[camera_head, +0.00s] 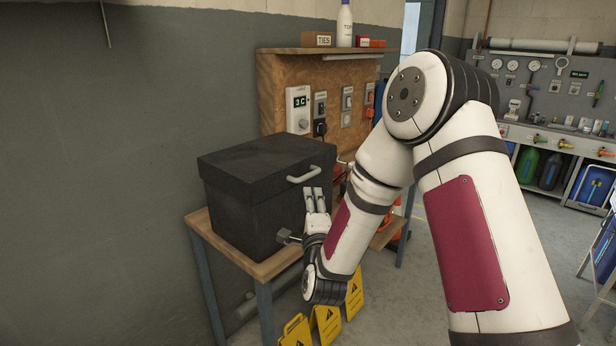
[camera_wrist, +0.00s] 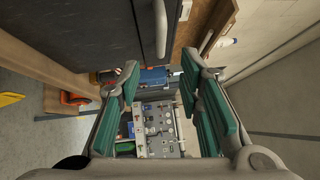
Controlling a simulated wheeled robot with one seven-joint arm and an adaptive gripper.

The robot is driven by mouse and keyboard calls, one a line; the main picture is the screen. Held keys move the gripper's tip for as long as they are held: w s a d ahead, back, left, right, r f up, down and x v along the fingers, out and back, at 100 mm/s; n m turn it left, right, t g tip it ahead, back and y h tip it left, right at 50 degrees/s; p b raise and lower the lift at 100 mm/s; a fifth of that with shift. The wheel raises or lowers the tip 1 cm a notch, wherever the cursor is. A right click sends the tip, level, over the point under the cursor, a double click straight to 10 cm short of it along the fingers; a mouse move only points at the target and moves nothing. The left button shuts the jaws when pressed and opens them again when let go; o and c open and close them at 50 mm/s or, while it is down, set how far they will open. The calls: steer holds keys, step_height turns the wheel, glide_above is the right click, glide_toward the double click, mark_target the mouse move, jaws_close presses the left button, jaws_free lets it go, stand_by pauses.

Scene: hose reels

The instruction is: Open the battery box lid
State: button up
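The black battery box (camera_head: 250,205) stands on a wooden-topped table. Its lid (camera_head: 262,160) is shut. A pale bar handle (camera_head: 304,174) is on the lid's front edge. My gripper (camera_head: 315,195) is in front of the box, a little below the handle, with its fingers pointing up. In the wrist view my gripper (camera_wrist: 161,78) shows two green-padded fingers spread apart with nothing between them. The handle (camera_wrist: 160,30) shows at the top of that view, beyond the fingertips and apart from them, beside the dark box face (camera_wrist: 100,25).
The table's wooden edge (camera_head: 272,265) is close below my gripper. Yellow warning signs (camera_head: 327,322) stand on the floor below. A tool bench (camera_head: 560,130) is at the far right.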

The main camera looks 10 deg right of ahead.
mark_target(310, 175)
steer(key=shift+m+h, duration=0.4)
steer(key=x, duration=1.3)
steer(key=shift+w+d, duration=0.2)
steer(key=shift+w, duration=0.05)
jaws_close()
